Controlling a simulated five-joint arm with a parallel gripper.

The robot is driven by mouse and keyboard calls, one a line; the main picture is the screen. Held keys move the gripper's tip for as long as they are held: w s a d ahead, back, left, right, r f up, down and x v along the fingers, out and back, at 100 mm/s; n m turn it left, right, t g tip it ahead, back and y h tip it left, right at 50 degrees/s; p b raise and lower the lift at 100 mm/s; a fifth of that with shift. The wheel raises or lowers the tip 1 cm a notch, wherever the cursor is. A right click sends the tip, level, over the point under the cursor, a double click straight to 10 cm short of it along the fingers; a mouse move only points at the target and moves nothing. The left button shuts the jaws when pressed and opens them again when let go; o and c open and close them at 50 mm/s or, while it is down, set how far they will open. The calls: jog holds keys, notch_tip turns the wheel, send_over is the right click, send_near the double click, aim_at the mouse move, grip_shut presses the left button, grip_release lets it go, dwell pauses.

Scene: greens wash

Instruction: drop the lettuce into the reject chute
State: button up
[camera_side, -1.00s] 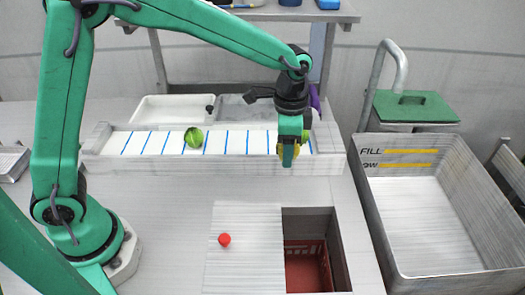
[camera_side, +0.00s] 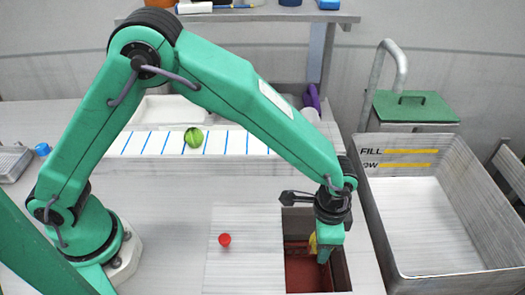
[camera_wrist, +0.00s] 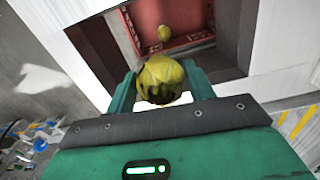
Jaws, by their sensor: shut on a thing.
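A yellowed lettuce with dark brown patches (camera_wrist: 160,80) is held between the two green fingers of my gripper (camera_wrist: 161,88) in the wrist view. In the side view my gripper (camera_side: 323,254) hangs over the chute opening (camera_side: 341,272), and only a yellow sliver of the lettuce (camera_side: 313,243) shows beside it. The opening is a dark rectangular hole with a red bin (camera_side: 302,272) below. A second yellowish lettuce (camera_wrist: 163,33) lies in the red bin in the wrist view. A green lettuce (camera_side: 194,138) sits on the belt.
A white panel with a red knob (camera_side: 224,240) lies left of the opening. The blue-striped belt (camera_side: 140,144) runs behind. A large empty bin marked FILL (camera_side: 430,225) stands at the right.

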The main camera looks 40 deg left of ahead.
jog(key=shift+f, duration=0.15)
jog(key=shift+f, duration=2.8)
jog(key=o, duration=1.1)
jog(key=shift+r, duration=3.9)
